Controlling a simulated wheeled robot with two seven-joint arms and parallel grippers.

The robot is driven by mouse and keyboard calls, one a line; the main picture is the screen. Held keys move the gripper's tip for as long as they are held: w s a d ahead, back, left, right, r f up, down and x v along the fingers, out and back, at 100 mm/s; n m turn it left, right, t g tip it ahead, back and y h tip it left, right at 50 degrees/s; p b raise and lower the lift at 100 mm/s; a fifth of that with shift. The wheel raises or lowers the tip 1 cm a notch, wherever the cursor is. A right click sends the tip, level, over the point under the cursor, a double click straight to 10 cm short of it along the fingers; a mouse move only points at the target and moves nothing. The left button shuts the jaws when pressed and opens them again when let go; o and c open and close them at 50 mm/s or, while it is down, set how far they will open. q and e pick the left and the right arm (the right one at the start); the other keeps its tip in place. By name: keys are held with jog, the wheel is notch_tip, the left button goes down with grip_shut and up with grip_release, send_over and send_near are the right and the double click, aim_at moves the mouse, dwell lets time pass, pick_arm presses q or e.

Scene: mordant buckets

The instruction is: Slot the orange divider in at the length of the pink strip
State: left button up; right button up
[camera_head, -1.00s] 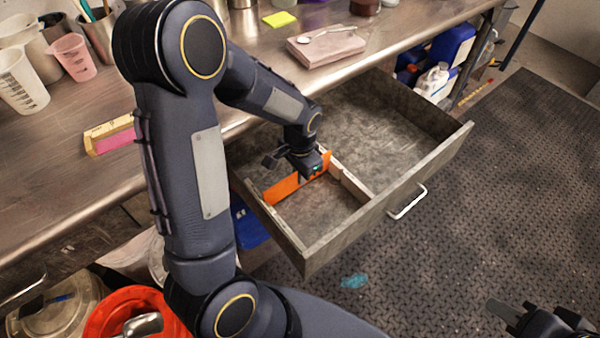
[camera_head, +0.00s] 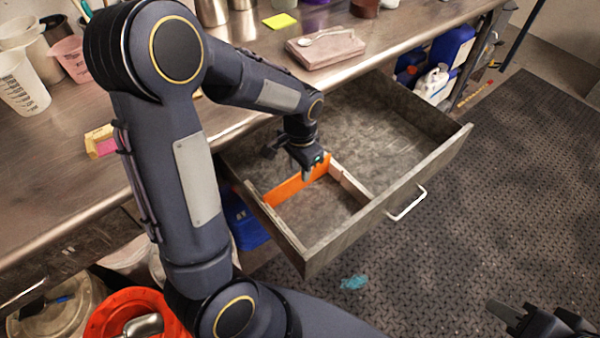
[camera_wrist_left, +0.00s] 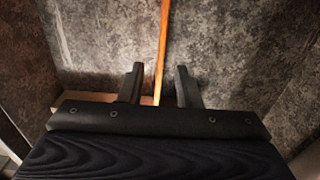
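The orange divider (camera_head: 284,190) stands on edge in the open grey drawer (camera_head: 408,152). It spans from the drawer's left wall to a pale rail (camera_head: 348,182) inside; I cannot tell whether its ends are seated in slots. My left gripper (camera_head: 308,168) is over the divider's right part. In the left wrist view the gripper (camera_wrist_left: 160,88) is open, with the divider (camera_wrist_left: 161,55) between its fingers and gaps on both sides. The pink strip (camera_head: 105,147) lies on a yellowish block (camera_head: 97,135) on the counter, partly hidden by my arm. My right gripper (camera_head: 542,318) is open and empty at bottom right.
An orange bucket (camera_head: 130,312) stands at lower left. The drawer's larger compartment is empty.

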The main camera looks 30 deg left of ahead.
aim_at(300, 173)
pick_arm(q)
jog(key=shift+r, duration=1.75)
